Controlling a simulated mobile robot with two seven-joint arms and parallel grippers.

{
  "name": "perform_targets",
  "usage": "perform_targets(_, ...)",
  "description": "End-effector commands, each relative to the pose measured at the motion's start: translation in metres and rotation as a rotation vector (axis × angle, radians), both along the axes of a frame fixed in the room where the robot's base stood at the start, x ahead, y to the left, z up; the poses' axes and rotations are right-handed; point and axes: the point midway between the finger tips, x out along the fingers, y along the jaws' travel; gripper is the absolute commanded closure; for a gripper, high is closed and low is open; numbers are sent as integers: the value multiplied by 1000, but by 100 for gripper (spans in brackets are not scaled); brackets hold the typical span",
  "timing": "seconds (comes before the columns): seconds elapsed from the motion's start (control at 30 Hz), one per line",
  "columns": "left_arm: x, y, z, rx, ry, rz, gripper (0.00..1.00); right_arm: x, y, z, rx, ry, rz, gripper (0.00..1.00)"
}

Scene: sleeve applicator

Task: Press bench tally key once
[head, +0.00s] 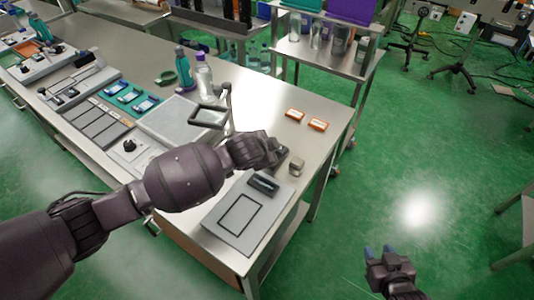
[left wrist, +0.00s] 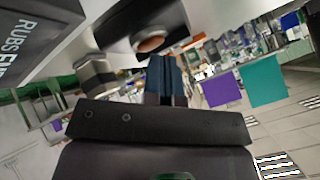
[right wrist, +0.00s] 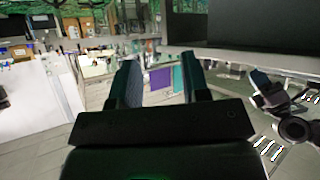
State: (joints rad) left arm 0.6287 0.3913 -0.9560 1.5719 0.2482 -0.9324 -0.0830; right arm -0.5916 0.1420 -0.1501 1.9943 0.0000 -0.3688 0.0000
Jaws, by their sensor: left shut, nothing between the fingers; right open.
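In the left wrist view, a dark housing with a round brownish button (left wrist: 150,43) lies just beyond my left gripper (left wrist: 166,75); it looks like the tally key. The fingers are shut and empty, and whether they touch it I cannot tell. In the head view my left arm reaches over the bench's right end, and its wrist largely hides the fingers and the key. A small metallic block (head: 296,168) stands beside them. My right gripper (head: 380,256) is open and empty, off the bench at lower right; its fingers also show in the right wrist view (right wrist: 164,85).
A grey panel (head: 221,236) with a black-outlined rectangle lies at the bench's near right end. Bottles (head: 204,78), a framed stand (head: 208,116) and several devices line the bench leftward. A shelf cart (head: 330,59) stands behind.

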Motion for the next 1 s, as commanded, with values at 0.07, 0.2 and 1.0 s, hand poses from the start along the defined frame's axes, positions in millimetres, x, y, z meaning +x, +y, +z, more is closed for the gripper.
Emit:
perform_targets(0.07,0,0,3,1,0,1,100,0,0,4,0,0,0,57)
perform_targets(0.2,0,0,9,1,0,1,100,-3,-1,9,0,4,-2,57)
perform_targets(1.0,0,0,29,0,-1,1,100,-2,-1,30,-1,5,-1,57)
